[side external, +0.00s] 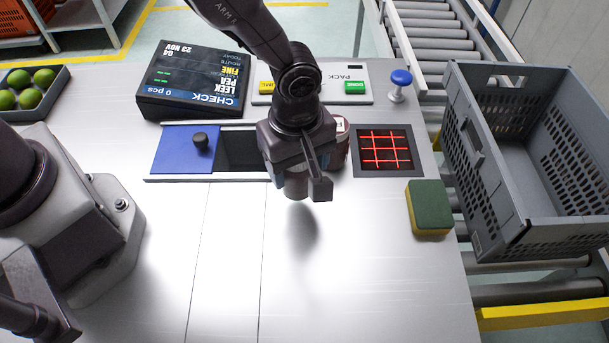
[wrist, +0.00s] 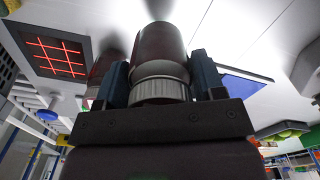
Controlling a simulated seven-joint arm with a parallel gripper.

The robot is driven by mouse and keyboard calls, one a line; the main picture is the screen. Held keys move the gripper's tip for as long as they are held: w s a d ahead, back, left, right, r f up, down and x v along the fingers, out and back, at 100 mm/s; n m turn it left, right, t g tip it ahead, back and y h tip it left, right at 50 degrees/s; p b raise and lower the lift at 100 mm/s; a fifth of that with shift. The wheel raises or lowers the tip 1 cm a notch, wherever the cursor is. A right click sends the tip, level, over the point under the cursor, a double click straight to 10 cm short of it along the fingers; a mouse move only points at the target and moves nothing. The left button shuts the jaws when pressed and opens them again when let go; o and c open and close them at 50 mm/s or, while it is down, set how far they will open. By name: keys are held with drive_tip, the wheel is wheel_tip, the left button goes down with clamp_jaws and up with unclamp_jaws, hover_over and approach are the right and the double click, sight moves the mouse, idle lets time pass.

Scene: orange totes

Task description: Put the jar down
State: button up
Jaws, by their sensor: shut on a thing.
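My gripper (side external: 300,179) is shut on a jar (side external: 296,188), which hangs from the fingers over the bare steel table. In the wrist view the jar (wrist: 160,48) has a dark brownish-red body and a pale ribbed cap (wrist: 160,88) between the two fingers. A dark shadow lies on the table just in front of the jar in the side view, and the jar looks held a little above the surface. Most of the jar is hidden behind my gripper in the side view.
A red-and-white container (side external: 341,140) stands close behind my gripper, partly hidden. Right of it is a red-lit grid plate (side external: 385,150), then a sponge (side external: 428,208) and a grey crate (side external: 483,190). A blue sliding cover (side external: 178,152) lies left. The front table is clear.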

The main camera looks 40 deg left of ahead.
sight(305, 180)
drive_tip(key=shift+w+d+f, duration=0.25)
drive_tip(key=shift+w+f, duration=0.15)
drive_tip(key=shift+f, duration=1.75)
drive_tip(key=shift+f, duration=0.2)
drive_tip(key=o, duration=1.2)
drive_tip(key=shift+c, duration=0.2)
drive_tip(key=shift+r, duration=0.15)
